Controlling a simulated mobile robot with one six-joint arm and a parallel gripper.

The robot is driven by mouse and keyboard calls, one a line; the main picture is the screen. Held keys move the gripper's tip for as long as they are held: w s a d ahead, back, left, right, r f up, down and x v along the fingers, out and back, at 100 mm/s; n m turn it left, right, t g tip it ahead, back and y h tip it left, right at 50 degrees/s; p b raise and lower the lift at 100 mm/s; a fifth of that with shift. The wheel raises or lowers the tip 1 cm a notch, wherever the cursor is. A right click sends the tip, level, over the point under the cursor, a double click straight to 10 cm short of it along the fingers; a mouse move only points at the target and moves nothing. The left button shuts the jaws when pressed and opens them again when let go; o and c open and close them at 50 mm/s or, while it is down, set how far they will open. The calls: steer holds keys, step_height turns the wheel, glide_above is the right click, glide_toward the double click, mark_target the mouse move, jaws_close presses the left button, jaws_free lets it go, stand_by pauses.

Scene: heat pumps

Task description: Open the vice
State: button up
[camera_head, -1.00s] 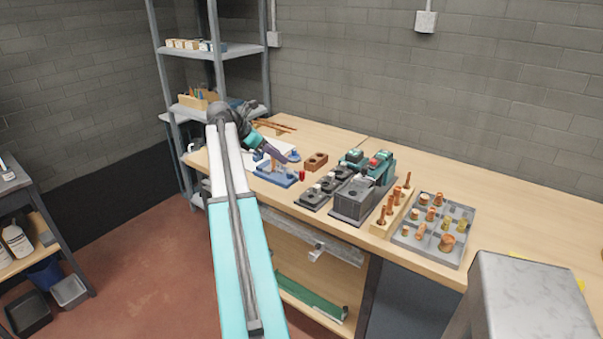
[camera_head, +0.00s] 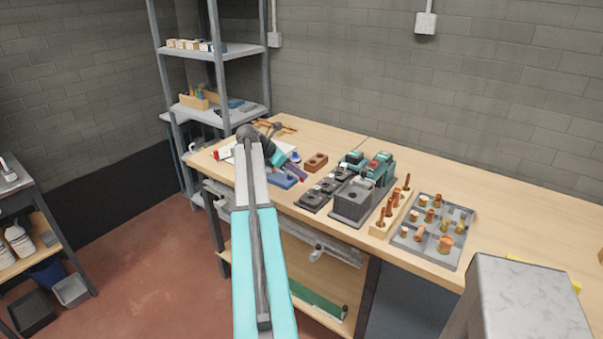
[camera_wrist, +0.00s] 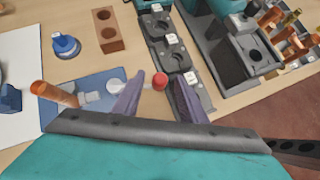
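The vice has a blue base (camera_wrist: 75,112) with a grey metal mechanism (camera_wrist: 98,98) and a rod ending in a red ball knob (camera_wrist: 160,80). A copper tube (camera_wrist: 55,94) stands tilted at its left side in the wrist view. In the head view the blue base (camera_head: 284,182) shows partly behind my arm, and the knob is hidden there. My gripper (camera_wrist: 158,77) is open, its two purple fingers apart on either side of the red knob. I see a gap at the right finger; whether the left finger touches the rod I cannot tell.
A brown block with two holes (camera_wrist: 107,28) and a blue round item (camera_wrist: 66,45) stand behind the vice. Dark fixtures (camera_wrist: 168,55) lie close at the right finger. A grey machine (camera_head: 352,198), copper fittings and a grey tray (camera_head: 437,255) fill the bench farther right.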

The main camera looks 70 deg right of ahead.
steer(key=shift+x, duration=1.5)
steer(key=shift+c, duration=0.4)
jaws_close()
